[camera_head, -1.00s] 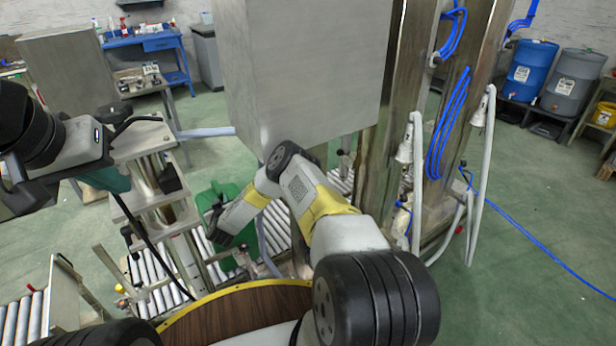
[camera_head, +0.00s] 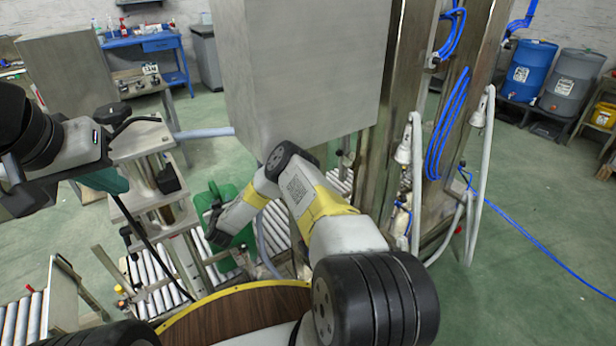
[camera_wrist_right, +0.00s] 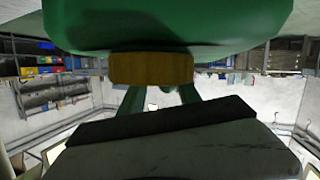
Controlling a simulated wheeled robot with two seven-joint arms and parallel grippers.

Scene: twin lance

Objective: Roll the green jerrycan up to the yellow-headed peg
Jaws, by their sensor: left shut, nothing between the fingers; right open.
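The green jerrycan (camera_head: 228,190) stands on the roller conveyor, left of the grey steel housing and partly hidden by my right arm. In the right wrist view the jerrycan (camera_wrist_right: 230,25) fills the top, with its yellow-brown cap (camera_wrist_right: 150,68) facing the camera. My right gripper (camera_head: 218,234) is open at the jerrycan's near side; whether it touches cannot be told. A small yellow head (camera_head: 119,289), apparently the peg, is beside the rollers at lower left. My left gripper (camera_head: 14,190) is shut and empty at the left edge, away from both.
Rollers (camera_head: 152,272) run left of the jerrycan, with steel posts and a frame between them and it. The large steel housing (camera_head: 305,80) hangs above the conveyor. A round brown wooden top with a yellow rim (camera_head: 235,312) is in front.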

